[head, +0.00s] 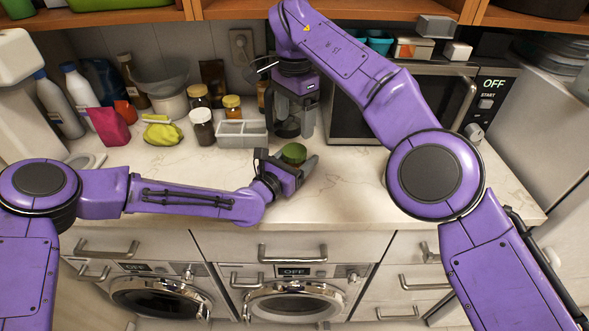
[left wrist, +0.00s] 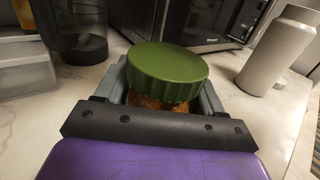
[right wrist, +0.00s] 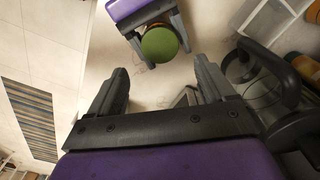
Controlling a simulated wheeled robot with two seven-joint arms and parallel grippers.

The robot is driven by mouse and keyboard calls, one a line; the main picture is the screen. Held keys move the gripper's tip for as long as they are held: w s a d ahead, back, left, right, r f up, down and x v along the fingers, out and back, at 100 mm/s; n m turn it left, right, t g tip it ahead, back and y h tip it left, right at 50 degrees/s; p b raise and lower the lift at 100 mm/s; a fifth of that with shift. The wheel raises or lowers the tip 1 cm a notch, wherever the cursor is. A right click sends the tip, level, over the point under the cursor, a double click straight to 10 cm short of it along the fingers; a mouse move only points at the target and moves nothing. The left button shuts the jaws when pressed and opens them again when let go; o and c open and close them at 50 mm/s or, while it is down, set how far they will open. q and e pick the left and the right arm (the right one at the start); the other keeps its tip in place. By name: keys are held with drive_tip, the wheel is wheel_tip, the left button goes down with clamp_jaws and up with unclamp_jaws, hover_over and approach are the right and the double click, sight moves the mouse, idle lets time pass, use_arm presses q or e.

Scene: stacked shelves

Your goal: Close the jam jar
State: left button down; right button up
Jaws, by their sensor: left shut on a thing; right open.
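The jam jar (left wrist: 150,102) stands upright on the counter, with orange contents showing under a green ridged lid (left wrist: 165,65). The lid sits on top of the jar; I cannot tell whether it is tight. The lid also shows in the head view (head: 294,152) and the right wrist view (right wrist: 159,44). My left gripper (head: 288,168) is shut on the jar below the lid, coming from the left. My right gripper (right wrist: 160,72) is open and empty, pointing down above and behind the jar in the head view, its fingers apart from the lid.
Behind are a grey divided tray (head: 242,133), several jars including a dark one (head: 202,127), and a coffee maker (head: 285,125) near my right gripper. A microwave (head: 350,110) stands at the back right. The counter in front of the jar is clear.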

sight(295, 150)
drive_tip(key=shift+n, duration=0.7)
wheel_tip(295, 150, down, 8)
drive_tip(key=shift+f, duration=0.1)
drive_tip(key=c, duration=1.1)
drive_tip(key=m, duration=0.6)
drive_tip(key=shift+m, duration=0.3)
